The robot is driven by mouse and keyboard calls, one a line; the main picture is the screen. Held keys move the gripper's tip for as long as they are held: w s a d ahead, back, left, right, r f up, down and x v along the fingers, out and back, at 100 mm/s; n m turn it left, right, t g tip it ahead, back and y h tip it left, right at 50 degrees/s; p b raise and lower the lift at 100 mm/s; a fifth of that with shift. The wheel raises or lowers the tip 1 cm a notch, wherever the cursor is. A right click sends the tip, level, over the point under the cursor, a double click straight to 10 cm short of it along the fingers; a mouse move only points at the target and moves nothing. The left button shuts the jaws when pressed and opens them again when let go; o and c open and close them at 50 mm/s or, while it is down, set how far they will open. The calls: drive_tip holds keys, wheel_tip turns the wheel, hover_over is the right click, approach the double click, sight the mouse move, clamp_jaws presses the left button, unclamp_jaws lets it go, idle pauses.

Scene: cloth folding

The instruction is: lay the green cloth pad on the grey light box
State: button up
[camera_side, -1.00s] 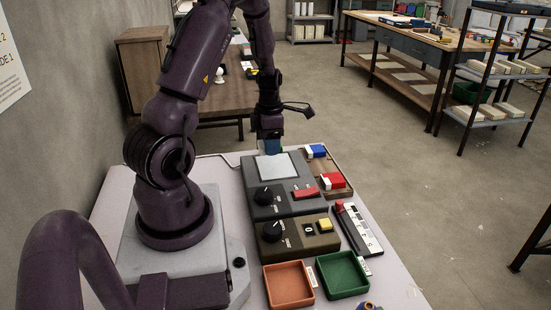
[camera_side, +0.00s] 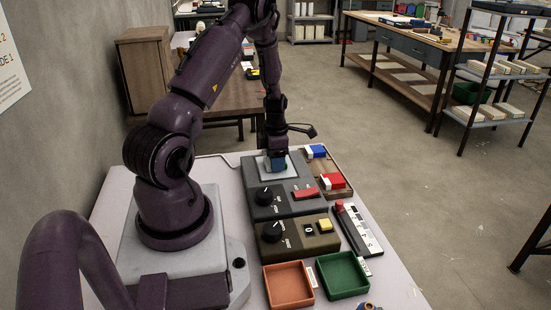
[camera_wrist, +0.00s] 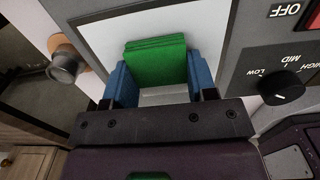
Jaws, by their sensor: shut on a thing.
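The green cloth pad (camera_wrist: 155,62) shows in the wrist view between the two blue fingertips of my gripper (camera_wrist: 157,84), which is shut on it. The pad looks folded, with layered edges at its top. Behind it is the white panel of the grey light box (camera_wrist: 211,17). In the side view my gripper (camera_side: 276,164) is over the pale panel of the light box (camera_side: 262,183), and the pad is hidden there or too small to make out. I cannot tell whether the pad touches the panel.
The light box has a black knob (camera_side: 264,195) and a red switch (camera_side: 304,192). A brown-grey control box (camera_side: 300,240), an orange tray (camera_side: 288,284) and a green tray (camera_side: 342,274) stand nearer the camera. A wooden tray (camera_side: 338,182) with blue and red blocks lies on the right.

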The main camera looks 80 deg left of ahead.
drive_tip(key=o, duration=0.9)
wheel_tip(320, 180, up, 12)
drive_tip(key=w+d+r+m+t, duration=0.2)
drive_tip(key=w+d+r+m, duration=0.2)
drive_tip(key=d+r+m, duration=0.55)
drive_tip(key=shift+s+d+r+m+t, duration=0.6)
drive_tip(key=shift+s+d+r+m, duration=0.9)
drive_tip(key=shift+d+m, duration=2.6)
drive_tip(key=shift+s+d+r+m+t, duration=0.6)
drive_tip(key=shift+s+d+r+m, duration=0.85)
drive_tip(key=shift+d+m, duration=2.65)
drive_tip(key=shift+s+d+r+m+t, duration=0.6)
drive_tip(key=shift+s+d+r+m, duration=0.85)
drive_tip(key=shift+d+m, duration=2.6)
